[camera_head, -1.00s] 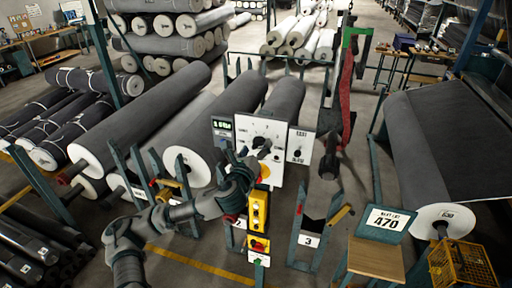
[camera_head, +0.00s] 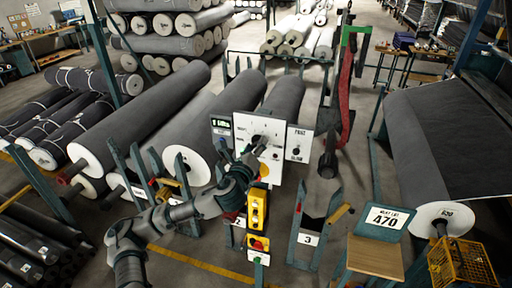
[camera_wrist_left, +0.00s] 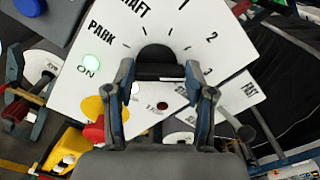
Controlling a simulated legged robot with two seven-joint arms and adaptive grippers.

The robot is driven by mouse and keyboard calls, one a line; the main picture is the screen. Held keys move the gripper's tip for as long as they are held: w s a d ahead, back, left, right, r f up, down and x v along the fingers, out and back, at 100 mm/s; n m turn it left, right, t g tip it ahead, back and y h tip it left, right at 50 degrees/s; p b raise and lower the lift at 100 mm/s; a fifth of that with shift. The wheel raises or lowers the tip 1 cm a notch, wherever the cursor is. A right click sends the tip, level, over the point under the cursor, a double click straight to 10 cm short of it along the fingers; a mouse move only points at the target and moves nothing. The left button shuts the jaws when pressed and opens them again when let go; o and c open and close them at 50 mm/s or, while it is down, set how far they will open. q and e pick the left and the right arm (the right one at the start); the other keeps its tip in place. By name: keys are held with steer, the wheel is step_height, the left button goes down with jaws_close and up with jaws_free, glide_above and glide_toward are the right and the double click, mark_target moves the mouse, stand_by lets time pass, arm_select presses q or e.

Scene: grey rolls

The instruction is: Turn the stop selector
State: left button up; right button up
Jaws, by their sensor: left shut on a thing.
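The stop selector is a dark round knob on a white panel (camera_head: 273,174). In the left wrist view, the knob (camera_wrist_left: 160,52) sits among printed marks on the panel (camera_wrist_left: 75,88), including PARK, 1 and 2. My left gripper (camera_head: 257,148) is at the knob in the head view. In the left wrist view, the fingers of my left gripper (camera_wrist_left: 160,78) stand on either side of the knob's dark grip and are shut on it. The fingers and palm hide part of the knob and panel, including any pointer. My right gripper is not in view.
A green ON lamp (camera_wrist_left: 90,63) is lit beside the dial. A yellow control box (camera_head: 257,208) stands below the panel. Large grey rolls (camera_head: 140,125) lie to the left, and another roll (camera_head: 440,140) is at the right.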

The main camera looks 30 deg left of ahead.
arm_select(q)
steer(key=n, duration=0.5)
steer(key=shift+a+f, duration=0.1)
steer(key=shift+f, duration=0.1)
steer(key=n, duration=0.6)
steer(key=shift+a+f+b, duration=0.1)
steer(key=shift+f+b, duration=0.05)
steer(key=shift+b, duration=0.2)
steer(key=n, duration=0.5)
steer(key=shift+f, duration=0.2)
steer(key=n, duration=0.5)
steer(key=shift+f+p, duration=0.2)
steer(key=shift+p, duration=0.2)
steer(key=shift+n, duration=0.4)
steer(key=o, duration=1.2)
steer(key=shift+a, duration=0.1)
steer(key=shift+c, duration=0.2)
steer(key=shift+r, duration=0.15)
